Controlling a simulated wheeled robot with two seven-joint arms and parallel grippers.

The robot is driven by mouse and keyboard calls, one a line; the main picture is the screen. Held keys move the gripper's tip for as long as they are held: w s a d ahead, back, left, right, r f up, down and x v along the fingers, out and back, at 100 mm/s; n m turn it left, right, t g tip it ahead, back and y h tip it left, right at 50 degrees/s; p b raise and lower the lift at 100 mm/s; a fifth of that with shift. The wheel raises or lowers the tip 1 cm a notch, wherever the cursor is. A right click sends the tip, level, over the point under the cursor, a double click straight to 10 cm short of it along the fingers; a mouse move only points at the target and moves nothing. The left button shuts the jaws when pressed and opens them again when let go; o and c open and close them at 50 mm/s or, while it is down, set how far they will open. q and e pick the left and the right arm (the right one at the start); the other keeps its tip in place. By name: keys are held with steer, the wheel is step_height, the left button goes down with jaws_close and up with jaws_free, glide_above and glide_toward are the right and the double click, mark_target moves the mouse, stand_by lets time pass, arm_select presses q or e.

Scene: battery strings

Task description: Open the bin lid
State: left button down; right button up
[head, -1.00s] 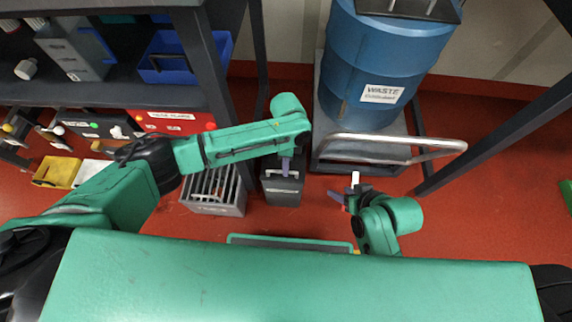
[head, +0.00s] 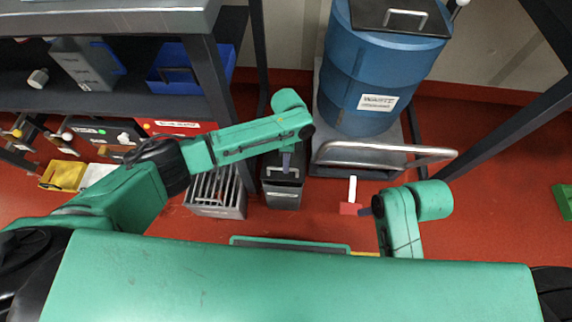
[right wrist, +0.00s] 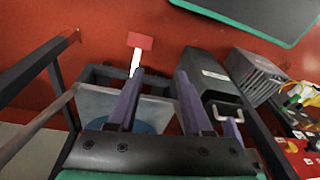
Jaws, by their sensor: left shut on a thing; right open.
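A dark grey bin (head: 282,192) with a pale label stands on the red floor in the middle of the head view. In the right wrist view the bin (right wrist: 212,72) shows its lid and a metal handle (right wrist: 228,112). My left gripper (head: 287,160) reaches down over the bin's top and is shut on the lid handle. The lid appears closed; my left arm hides part of it. My right gripper (head: 367,211) is right of the bin, and its two purple fingers (right wrist: 158,84) are apart in the right wrist view.
A red and white item (head: 350,208) is close to my right gripper; contact is unclear. A blue waste drum (head: 375,85) stands on a cart with a metal rail (head: 385,150). A grey crate (head: 216,207) is beside the bin, near the shelving (head: 210,75).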

arm_select(q)
steer(key=w+r+p, duration=0.1)
steer(key=w+r, duration=0.5)
steer(key=shift+a, duration=0.15)
arm_select(e)
steer(key=shift+w+d+f, duration=0.1)
steer(key=shift+w+f, duration=0.05)
steer(key=shift+f, duration=1.35)
steer(key=shift+w+f, duration=0.1)
steer(key=shift+f, duration=1.35)
arm_select(q)
steer(key=shift+f, duration=0.1)
steer(key=c, duration=0.9)
jaws_free()
steer(key=shift+w+f, duration=0.25)
arm_select(e)
steer(key=shift+w+f, duration=0.15)
steer(key=shift+w, duration=0.1)
